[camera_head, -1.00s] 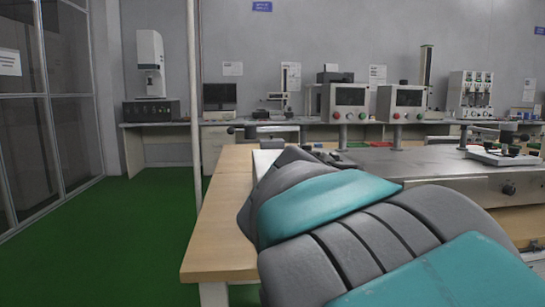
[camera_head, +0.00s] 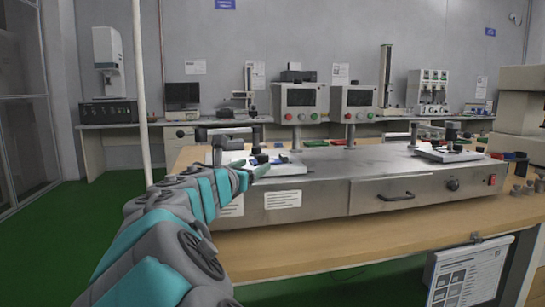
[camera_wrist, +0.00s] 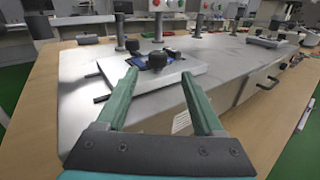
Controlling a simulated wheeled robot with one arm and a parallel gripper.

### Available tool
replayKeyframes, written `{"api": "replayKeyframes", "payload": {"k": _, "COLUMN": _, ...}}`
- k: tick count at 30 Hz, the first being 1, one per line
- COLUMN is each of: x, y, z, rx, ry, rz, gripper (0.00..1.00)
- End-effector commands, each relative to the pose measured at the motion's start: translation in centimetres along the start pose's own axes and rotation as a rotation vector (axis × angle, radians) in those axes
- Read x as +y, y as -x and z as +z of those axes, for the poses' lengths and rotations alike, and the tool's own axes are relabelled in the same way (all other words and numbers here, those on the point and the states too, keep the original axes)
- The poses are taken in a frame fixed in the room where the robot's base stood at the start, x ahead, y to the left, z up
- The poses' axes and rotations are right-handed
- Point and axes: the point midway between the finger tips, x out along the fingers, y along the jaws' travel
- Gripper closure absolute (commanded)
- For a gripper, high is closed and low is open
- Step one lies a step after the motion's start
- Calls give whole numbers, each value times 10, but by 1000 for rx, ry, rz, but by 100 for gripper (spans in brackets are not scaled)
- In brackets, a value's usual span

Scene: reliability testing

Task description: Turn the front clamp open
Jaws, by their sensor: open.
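My gripper (camera_wrist: 159,76) is open, its two green fingers spread and empty. In the head view my gripper (camera_head: 247,170) is at the left end of the metal test bench. A white fixture plate (camera_wrist: 185,70) lies just beyond the fingertips on the bench top. The nearest black clamp knob (camera_wrist: 156,62) on it appears between the fingers, with a small blue piece beside it. Another black knob (camera_wrist: 132,46) stands behind. In the head view the plate (camera_head: 288,170) is partly hidden by my gripper. Whether the clamp is turned open is unclear.
A second fixture (camera_head: 447,155) stands at the bench's right end. Two control boxes (camera_head: 300,98) with screens rise behind the bench. The metal bench (camera_head: 325,195) has a drawer handle and sits on a wooden table (camera_head: 300,250). Its middle top is largely clear.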

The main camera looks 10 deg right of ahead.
Motion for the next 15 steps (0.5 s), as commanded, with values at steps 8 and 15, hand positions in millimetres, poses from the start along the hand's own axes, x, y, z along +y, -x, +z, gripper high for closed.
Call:
{"api": "replayKeyframes", "payload": {"k": 8, "x": 7, "y": -23, "z": 2, "rx": -23, "ry": 60, "rz": 7, "gripper": 31}}
{"api": "replayKeyframes", "payload": {"k": 15, "x": 8, "y": -60, "z": 0, "rx": -19, "ry": 59, "rz": 7, "gripper": 31}}
